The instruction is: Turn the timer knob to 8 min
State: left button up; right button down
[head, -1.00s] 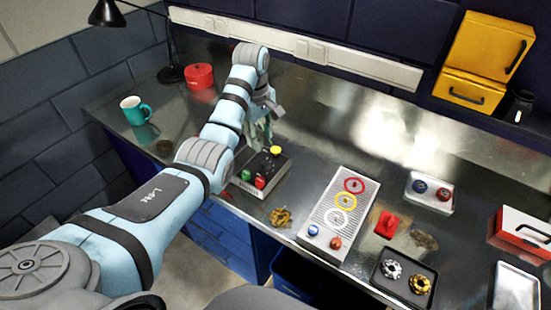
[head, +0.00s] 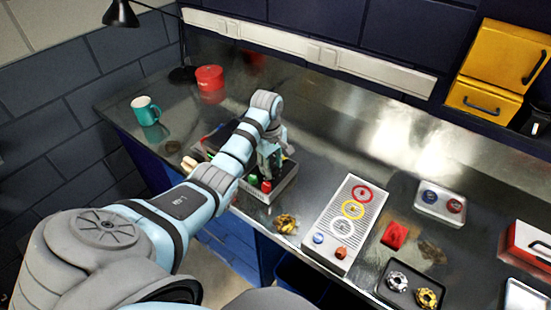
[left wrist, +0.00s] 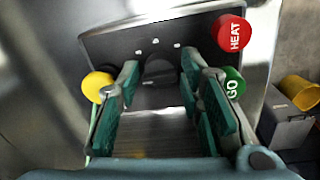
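The control box (head: 284,187) stands near the bench's front edge, partly hidden by my left arm. In the left wrist view its dark panel carries a black timer knob (left wrist: 158,70) with small pale marks around it. A red HEAT button (left wrist: 229,33), a green GO button (left wrist: 233,87) and a yellow button (left wrist: 98,86) surround it. My left gripper (head: 268,166) is over the box, its teal-padded fingers (left wrist: 160,78) open on either side of the knob. Gaps show on both sides; depth relative to the knob is unclear. The knob's setting is unreadable. My right gripper is not in view.
A perforated panel (head: 330,240) with coloured rings lies to the right of the box. A gold sprocket-like part (head: 286,223) lies between them near the front edge. A teal mug (head: 146,110) and red tin (head: 209,78) stand at back left.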

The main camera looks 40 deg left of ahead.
pick_arm(q)
grip_shut()
jog(key=shift+m, duration=0.5)
jog(key=m, duration=1.1)
jog(key=shift+m+g+h, duration=0.3)
jog(key=shift+m, duration=0.1)
jog(key=m, duration=0.7)
jog(key=shift+w+r, duration=0.1)
jog(key=m, duration=0.4)
jog(key=shift+g, duration=0.3)
jog(key=shift+m, duration=1.6)
